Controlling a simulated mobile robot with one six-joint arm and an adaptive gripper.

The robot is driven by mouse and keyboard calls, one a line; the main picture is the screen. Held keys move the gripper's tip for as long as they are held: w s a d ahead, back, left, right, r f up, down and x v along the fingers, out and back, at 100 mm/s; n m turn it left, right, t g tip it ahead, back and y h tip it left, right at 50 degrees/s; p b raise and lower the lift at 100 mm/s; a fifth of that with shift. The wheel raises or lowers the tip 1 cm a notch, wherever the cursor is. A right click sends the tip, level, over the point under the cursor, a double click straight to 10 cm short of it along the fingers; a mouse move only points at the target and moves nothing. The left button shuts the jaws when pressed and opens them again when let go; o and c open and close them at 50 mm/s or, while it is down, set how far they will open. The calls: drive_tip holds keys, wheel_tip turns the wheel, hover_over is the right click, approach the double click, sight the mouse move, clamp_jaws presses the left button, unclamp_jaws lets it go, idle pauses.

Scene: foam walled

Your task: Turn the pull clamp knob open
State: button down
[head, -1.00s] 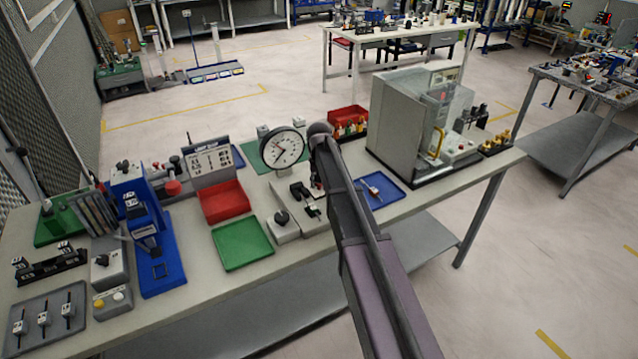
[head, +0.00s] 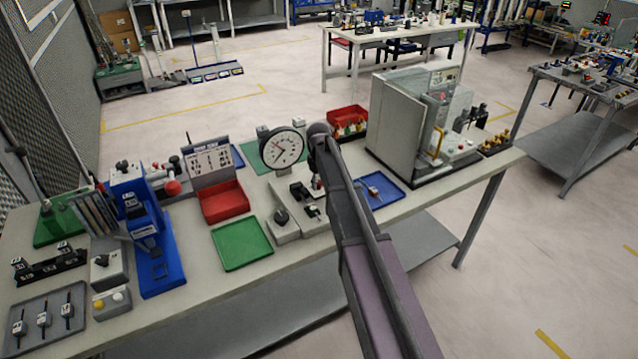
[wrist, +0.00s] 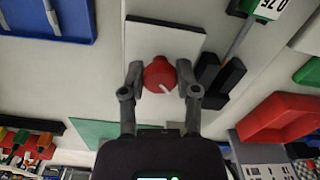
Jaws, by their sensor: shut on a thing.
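The pull clamp knob (wrist: 157,76) is a round red knob with a white pointer mark, seen in the wrist view on a pale plate (wrist: 150,36). My gripper (wrist: 160,84) has one finger on each side of the knob and is shut on it. The white mark points toward the lower right in that view.
A green tray (head: 241,244) and a red bin (head: 223,203) lie left of the tester. A blue tray (head: 391,193) and a grey enclosed machine (head: 398,120) stand to its right. Black clamp parts (wrist: 222,82) sit close beside my fingers in the wrist view.

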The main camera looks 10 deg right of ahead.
drive_tip(key=shift+s, duration=0.1)
idle(0.3)
drive_tip(key=shift+c, duration=1.7)
unclamp_jaws()
drive_tip(key=shift+m, duration=0.4)
